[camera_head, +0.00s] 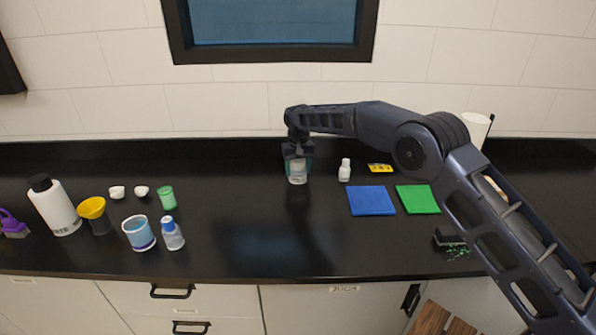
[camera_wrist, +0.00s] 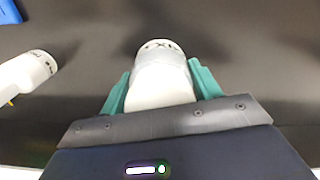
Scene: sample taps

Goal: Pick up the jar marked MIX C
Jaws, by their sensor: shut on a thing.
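A pale jar (camera_head: 297,173) is held by my gripper (camera_head: 297,158) at the back middle of the black counter. In the wrist view the jar (camera_wrist: 160,85) sits between the two teal fingers of my gripper (camera_wrist: 160,88), which are shut on it. Dark lettering shows on the jar's far end; I read part of it as "IX", and the rest is hard to read. The jar looks upright in the head view. A dark shadow lies on the counter in front of it; I cannot tell whether its base touches the counter.
A small white bottle (camera_head: 344,170) stands just right of the jar. A white bottle (camera_head: 56,207), yellow funnel (camera_head: 92,208) and several cups stand left. The counter's middle front is clear.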

